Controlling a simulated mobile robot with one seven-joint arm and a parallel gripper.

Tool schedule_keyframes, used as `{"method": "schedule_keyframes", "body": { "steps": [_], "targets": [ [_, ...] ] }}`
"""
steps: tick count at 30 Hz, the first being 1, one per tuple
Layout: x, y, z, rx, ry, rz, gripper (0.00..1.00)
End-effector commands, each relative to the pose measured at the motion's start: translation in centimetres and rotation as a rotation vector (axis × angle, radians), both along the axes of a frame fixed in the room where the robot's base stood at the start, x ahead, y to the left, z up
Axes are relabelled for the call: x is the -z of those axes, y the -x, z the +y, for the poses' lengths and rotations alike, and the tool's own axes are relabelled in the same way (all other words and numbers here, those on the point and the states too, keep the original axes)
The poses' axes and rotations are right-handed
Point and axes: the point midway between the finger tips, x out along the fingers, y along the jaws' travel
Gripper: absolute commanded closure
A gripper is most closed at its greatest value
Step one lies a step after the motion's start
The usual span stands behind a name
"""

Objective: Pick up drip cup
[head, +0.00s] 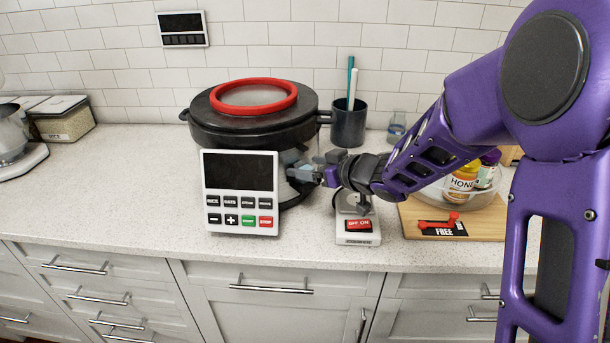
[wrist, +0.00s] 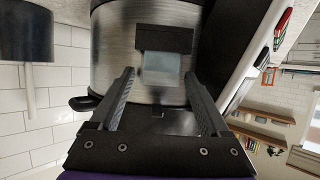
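The drip cup appears in the wrist view as a small pale translucent box (wrist: 163,70) on the cooker's metal side, against a dark bracket (wrist: 165,38). In the head view it is largely hidden behind the control panel and my gripper. My gripper (head: 305,170) is at the right side of the cooker (head: 250,125), just behind the panel. In the wrist view my gripper (wrist: 161,74) is open, with one finger on each side of the cup's line and visible gaps to it. Nothing is held. I cannot tell how far the cup is beyond the fingertips.
The control panel (head: 240,192) stands left of my gripper. A small white scale-like device (head: 358,228) is below my wrist. A dark utensil cup (head: 348,124) stands behind; a wooden board (head: 478,226) with a bowl is right. The left counter is largely clear.

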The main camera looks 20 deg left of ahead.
Motion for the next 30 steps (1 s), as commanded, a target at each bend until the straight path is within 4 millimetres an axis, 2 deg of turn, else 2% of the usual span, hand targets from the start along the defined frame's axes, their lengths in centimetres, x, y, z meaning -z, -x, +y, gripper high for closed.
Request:
{"method": "schedule_keyframes", "body": {
  "steps": [1,2,12,23,26,30],
  "targets": [
    [0.0,0.0,0.0,0.0,0.0,0.0,0.31],
    [0.0,0.0,0.0,0.0,0.0,0.0,0.36],
    [0.0,0.0,0.0,0.0,0.0,0.0,0.96],
    [-0.8,0.0,0.0,0.0,-0.001,-0.002,0.96],
    [-1.8,0.0,0.0,-0.001,-0.001,-0.003,0.96],
    [-4.4,0.0,0.0,-0.001,-0.001,-0.006,0.96]
  ]
}}
